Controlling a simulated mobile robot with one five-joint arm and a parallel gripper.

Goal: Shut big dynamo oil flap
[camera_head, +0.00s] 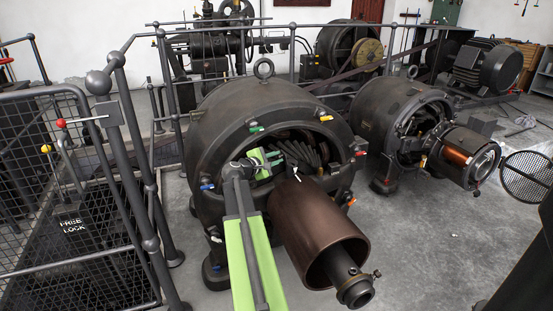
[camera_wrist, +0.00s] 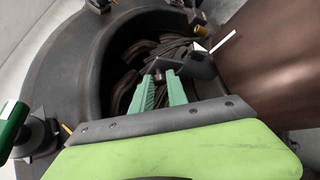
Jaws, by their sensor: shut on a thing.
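The big dynamo (camera_head: 222,112) is a large dark round housing with an open front, and a copper-brown cylinder (camera_head: 318,232) stands out from it. My gripper (camera_head: 274,160) is at the left part of the opening. In the wrist view its green fingers (camera_wrist: 161,77) point into the opening and are closed on a small dark grey part (camera_wrist: 197,68) at their tips. That part reaches right toward the cylinder, beside a white pointed piece. I cannot tell whether it is the oil flap. Coils show behind the fingers.
Coloured handles sit around the housing rim, including a green one (camera_head: 256,127) and a blue one (camera_head: 207,186). A smaller dynamo (camera_head: 375,110) stands to the right. Railings (camera_head: 120,130) and mesh guard the left. Grey floor (camera_head: 435,235) is clear at the right front.

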